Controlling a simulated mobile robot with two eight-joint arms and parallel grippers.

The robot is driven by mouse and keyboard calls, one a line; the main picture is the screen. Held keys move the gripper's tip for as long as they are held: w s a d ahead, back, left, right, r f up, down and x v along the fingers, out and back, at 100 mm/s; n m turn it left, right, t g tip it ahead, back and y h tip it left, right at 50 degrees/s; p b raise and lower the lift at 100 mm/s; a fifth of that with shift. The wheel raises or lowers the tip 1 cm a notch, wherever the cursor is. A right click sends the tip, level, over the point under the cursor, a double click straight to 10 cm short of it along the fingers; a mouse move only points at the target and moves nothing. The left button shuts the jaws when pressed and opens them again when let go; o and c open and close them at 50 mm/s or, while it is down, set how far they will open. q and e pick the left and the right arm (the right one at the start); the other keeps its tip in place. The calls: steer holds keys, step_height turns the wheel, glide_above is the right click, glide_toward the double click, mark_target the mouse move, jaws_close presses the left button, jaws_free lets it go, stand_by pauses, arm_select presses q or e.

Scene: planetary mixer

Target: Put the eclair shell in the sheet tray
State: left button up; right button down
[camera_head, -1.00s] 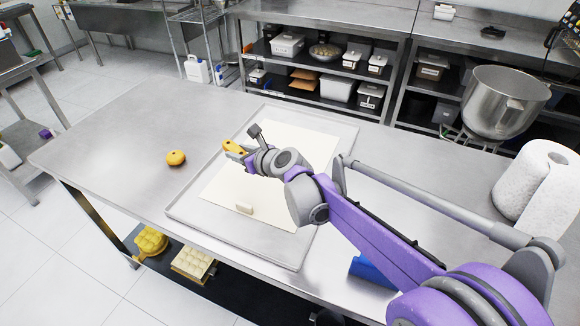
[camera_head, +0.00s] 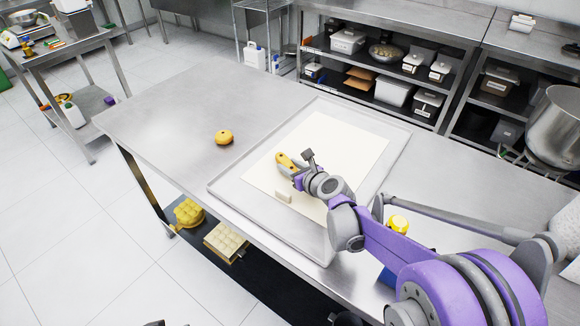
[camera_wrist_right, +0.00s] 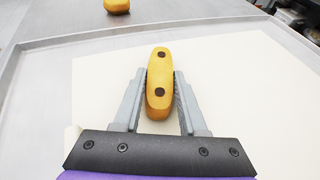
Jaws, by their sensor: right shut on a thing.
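The eclair shell (camera_head: 286,161) is a long golden-orange pastry. My right gripper (camera_head: 288,164) is shut on it over the sheet tray (camera_head: 228,192). In the right wrist view the eclair shell (camera_wrist_right: 159,75) lies lengthwise between the two grey fingers of the gripper (camera_wrist_right: 159,88), with two dark holes on its upper face. Cream paper (camera_head: 345,140) lines the metal tray. The shell is above the paper; I cannot tell whether it touches. My left gripper is not in view.
A round orange pastry (camera_head: 224,137) lies on the steel table (camera_head: 165,115) left of the tray. A small cream block (camera_head: 283,196) stands on the paper near the gripper. A yellow-topped object (camera_head: 397,224) is behind my right arm. A mixer bowl (camera_head: 555,125) stands at right.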

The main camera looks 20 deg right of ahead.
steer(key=shift+c, duration=2.3)
jaws_free()
steer(key=v, duration=1.2)
steer(key=shift+r, duration=0.15)
